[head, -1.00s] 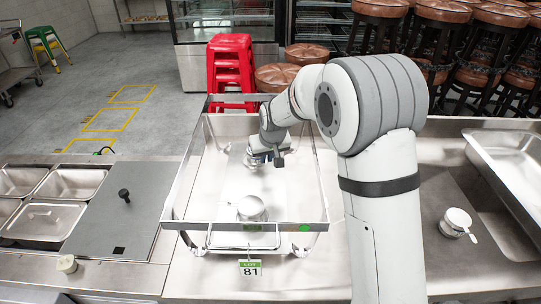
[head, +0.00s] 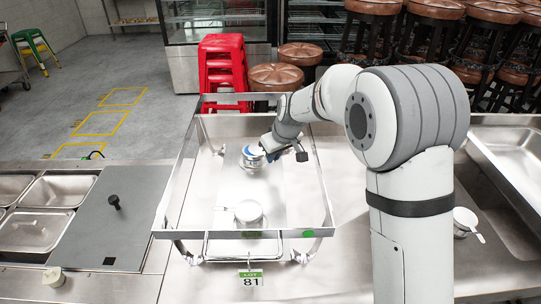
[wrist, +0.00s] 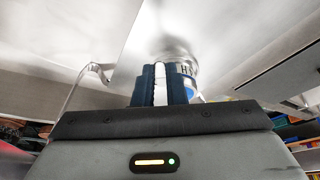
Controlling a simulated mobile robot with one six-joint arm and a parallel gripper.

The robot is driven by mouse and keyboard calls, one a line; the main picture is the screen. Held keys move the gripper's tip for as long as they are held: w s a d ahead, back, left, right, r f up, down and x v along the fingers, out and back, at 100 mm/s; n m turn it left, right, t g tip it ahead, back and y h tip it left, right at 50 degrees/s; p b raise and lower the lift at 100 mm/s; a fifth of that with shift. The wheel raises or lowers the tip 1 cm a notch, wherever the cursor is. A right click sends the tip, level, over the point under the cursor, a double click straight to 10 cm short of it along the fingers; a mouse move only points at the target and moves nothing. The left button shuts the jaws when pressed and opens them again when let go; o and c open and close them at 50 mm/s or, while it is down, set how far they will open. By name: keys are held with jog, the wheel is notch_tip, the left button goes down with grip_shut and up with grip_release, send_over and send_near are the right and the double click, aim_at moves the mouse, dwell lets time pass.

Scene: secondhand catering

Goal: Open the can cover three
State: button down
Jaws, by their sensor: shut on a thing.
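A can with a white top and a blue band (head: 253,158) stands at the back of the metal frame on the counter. My gripper (head: 272,153) is at its right side, shut. The wrist view shows the dark blue fingers (wrist: 160,86) closed with a white strip between them, apparently the can cover's tab. The can (wrist: 183,62) is right behind them, with part of a dark-lettered label and a blue patch; the fingers hide the rest. A second can (head: 248,212) stands nearer in the frame. A third can (head: 465,220) with a white tab stands at right, partly behind my arm.
The metal frame (head: 190,180) has raised rails around the cans. A green tag marked 81 (head: 251,278) hangs at its front. Steel food pans (head: 35,230) and a grey lid with a black knob (head: 113,230) are at left. A sink basin (head: 510,160) is at right.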

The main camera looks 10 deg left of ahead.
jog(key=c, duration=1.5)
grip_release()
jog(key=shift+s+a, duration=0.1)
jog(key=shift+s, duration=0.05)
jog(key=shift+o, duration=0.2)
jog(key=b+v, duration=0.1)
jog(key=v, duration=0.6)
jog(key=shift+r, duration=0.35)
jog(key=shift+c, duration=0.4)
